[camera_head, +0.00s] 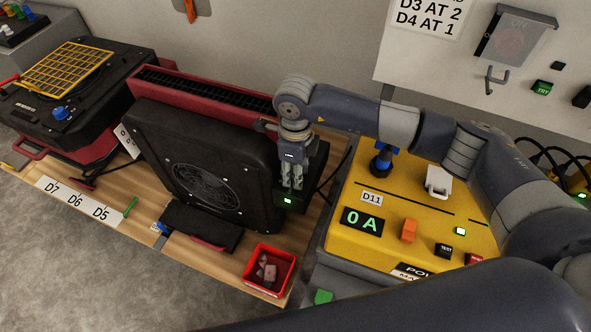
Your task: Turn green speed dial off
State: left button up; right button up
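My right gripper (292,182) points down at the right side of the black fan unit (140,135), its arm coming in from the right. Its two fingers are close together at a dark panel (318,170). A small glowing green light (287,201) shows just below the fingertips. I cannot make out a green speed dial; the fingers may be covering it. Whether they grip anything is too small to tell. My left gripper is not in view.
A yellow power box (345,235) with a "0 A" display (362,221) stands right of the fan. A red bin (249,267) sits at the wooden bench's front edge. A red-black unit (200,88) is behind the fan. A black machine with a yellow grille (66,68) stands left.

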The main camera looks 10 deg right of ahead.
jog(key=shift+c, duration=1.2)
jog(key=n+b, duration=0.2)
jog(key=b, duration=0.1)
jog(key=shift+f, duration=0.25)
jog(key=shift+r+n+b, duration=0.2)
jog(key=shift+n+b, duration=0.4)
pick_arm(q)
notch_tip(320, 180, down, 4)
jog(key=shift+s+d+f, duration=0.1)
pick_arm(e)
jog(key=shift+r, duration=0.1)
jog(key=o, duration=1.1)
jog(key=shift+c, duration=0.2)
notch_tip(320, 180, up, 12)
